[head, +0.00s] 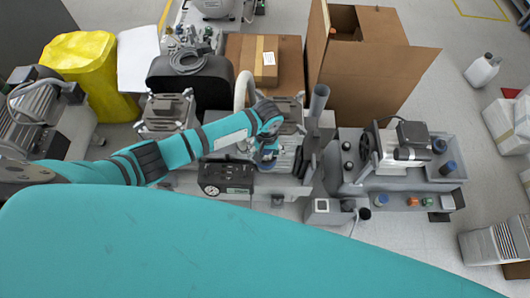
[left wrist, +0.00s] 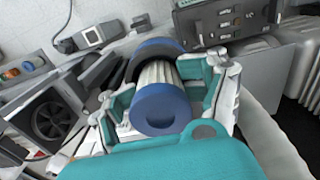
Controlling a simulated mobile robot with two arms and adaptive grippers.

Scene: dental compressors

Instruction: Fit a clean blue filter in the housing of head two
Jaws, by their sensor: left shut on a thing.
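My left gripper (head: 266,152) is over the front of the right-hand compressor head (head: 284,108). In the left wrist view the left gripper (left wrist: 162,98) is shut around a filter with blue end caps and a pale pleated body (left wrist: 160,108). The near cap, with a dark centre, faces the camera. A black ring (left wrist: 145,58) and a blue rim lie at the filter's far end; I cannot tell whether the filter is inside a housing or in front of it. In the head view the filter is mostly hidden by the gripper. My right gripper is not in view.
A second head (head: 166,112) stands to the left. A gauge box (head: 226,178) sits just in front of the gripper. The right-hand bench (head: 350,178) holds a motor unit (head: 403,142) and small blue, orange and green parts. Cardboard boxes (head: 355,75) stand behind.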

